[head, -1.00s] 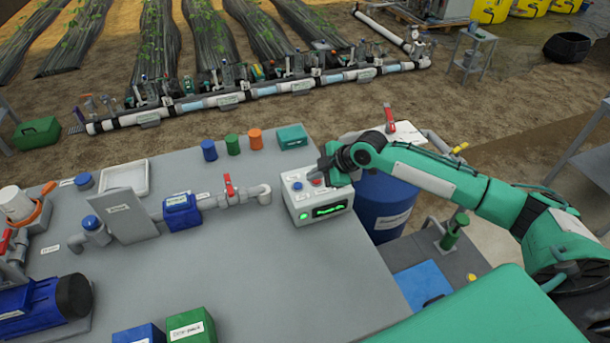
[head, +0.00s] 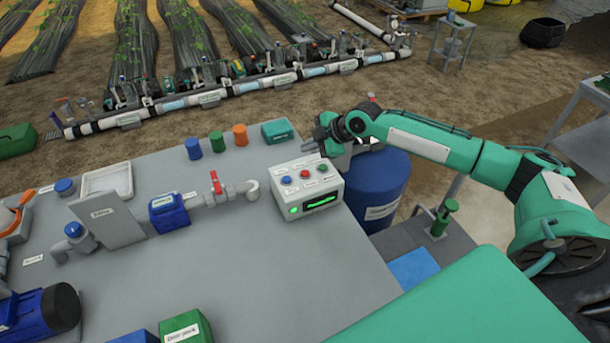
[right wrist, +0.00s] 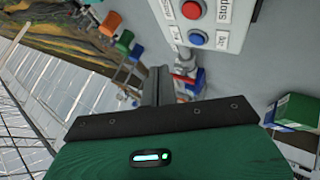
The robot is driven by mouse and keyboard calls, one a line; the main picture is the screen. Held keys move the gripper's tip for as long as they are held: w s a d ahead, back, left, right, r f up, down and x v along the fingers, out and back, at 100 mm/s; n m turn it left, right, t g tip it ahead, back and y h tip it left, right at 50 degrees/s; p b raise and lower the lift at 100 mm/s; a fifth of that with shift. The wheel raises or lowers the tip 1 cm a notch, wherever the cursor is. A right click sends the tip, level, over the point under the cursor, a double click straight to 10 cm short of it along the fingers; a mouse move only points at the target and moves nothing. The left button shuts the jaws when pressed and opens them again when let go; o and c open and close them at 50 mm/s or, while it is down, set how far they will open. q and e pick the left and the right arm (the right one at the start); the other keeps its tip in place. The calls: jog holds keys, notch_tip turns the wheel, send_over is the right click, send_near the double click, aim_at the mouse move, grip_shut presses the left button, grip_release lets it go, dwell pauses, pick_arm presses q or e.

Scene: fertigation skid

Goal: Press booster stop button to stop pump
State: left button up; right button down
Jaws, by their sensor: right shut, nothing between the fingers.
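The pale grey control box (head: 309,212) stands on the grey table. Its top has a blue button, a red button (head: 304,174) and a third, darker button in a row. Its front shows a lit green lamp (head: 293,210) and a dark display with green marks. In the right wrist view the red button (right wrist: 191,9) has a label reading "Stop" beside it; the blue button (right wrist: 198,38) is below. My right gripper (head: 321,138) is shut and empty, just beyond the box's back right edge, apart from the buttons. My left gripper is out of view.
A teal box (head: 277,132) and small blue, green and orange cylinders stand behind the control box. A pipe with a red-handled valve (head: 217,184) lies left of it. A blue drum (head: 378,188) stands to the right. The table in front of the box is clear.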

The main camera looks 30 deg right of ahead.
jog(key=b, duration=0.4)
send_over(309, 174)
notch_tip(309, 174, down, 6)
jog(key=shift+w+f, duration=0.1)
jog(key=shift+f, duration=0.45)
dwell(1.3)
jog(key=shift+f+b, duration=0.3)
jog(key=shift+f, duration=0.1)
jog(key=shift+f, duration=0.4)
dwell(0.7)
jog(key=shift+r, duration=0.15)
jog(key=shift+r+p, duration=0.4)
jog(key=shift+r, duration=0.25)
jog(key=shift+r, duration=0.1)
